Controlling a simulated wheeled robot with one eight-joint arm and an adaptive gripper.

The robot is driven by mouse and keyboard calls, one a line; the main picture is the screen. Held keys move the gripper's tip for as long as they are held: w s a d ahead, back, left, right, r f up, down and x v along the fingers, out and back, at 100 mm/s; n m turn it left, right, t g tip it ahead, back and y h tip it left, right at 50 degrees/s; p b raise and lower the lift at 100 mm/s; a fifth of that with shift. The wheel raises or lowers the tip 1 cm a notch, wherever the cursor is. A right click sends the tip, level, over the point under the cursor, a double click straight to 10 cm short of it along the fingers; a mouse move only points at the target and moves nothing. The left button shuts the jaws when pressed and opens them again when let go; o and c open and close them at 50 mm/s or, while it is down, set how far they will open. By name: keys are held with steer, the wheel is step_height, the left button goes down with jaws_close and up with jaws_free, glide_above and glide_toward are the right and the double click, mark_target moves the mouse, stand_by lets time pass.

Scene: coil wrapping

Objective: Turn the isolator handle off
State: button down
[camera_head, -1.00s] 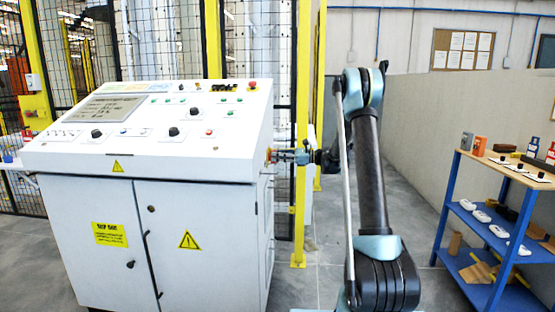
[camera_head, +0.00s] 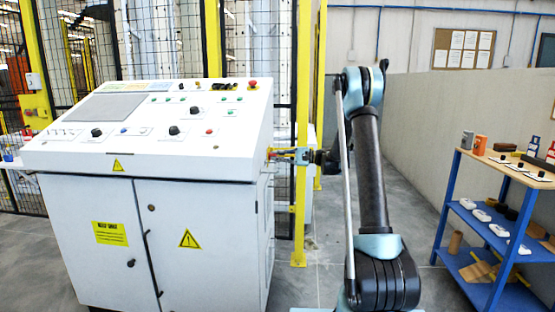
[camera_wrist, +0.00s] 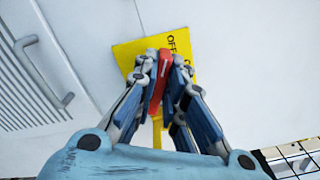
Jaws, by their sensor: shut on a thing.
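The red isolator handle (camera_wrist: 162,72) stands out from a yellow plate (camera_wrist: 126,52) on a white panel in the wrist view. Part of the word OFF shows on the plate, just right of the handle's upper end. My gripper (camera_wrist: 164,66) is shut on the handle, with blue-padded fingers on both sides of it. In the head view my gripper (camera_head: 287,155) reaches from the right to the side of the white control cabinet (camera_head: 190,265). The handle is only a small patch of colour there, partly hidden by the fingers.
A grey bar handle (camera_wrist: 45,75) and a slotted vent (camera_wrist: 22,95) lie left of the plate. A yellow post (camera_head: 300,200) stands close beside the gripper. A blue shelf unit (camera_head: 448,205) with several items is at the right. The floor between is clear.

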steer(key=n, duration=0.5)
steer(key=shift+s+f, duration=0.15)
steer(key=shift+f, duration=0.2)
steer(key=shift+n, duration=0.3)
steer(key=c, duration=1.7)
jaws_free()
steer(key=shift+o, duration=0.2)
steer(key=d, duration=1.2)
steer(key=shift+s, duration=0.15)
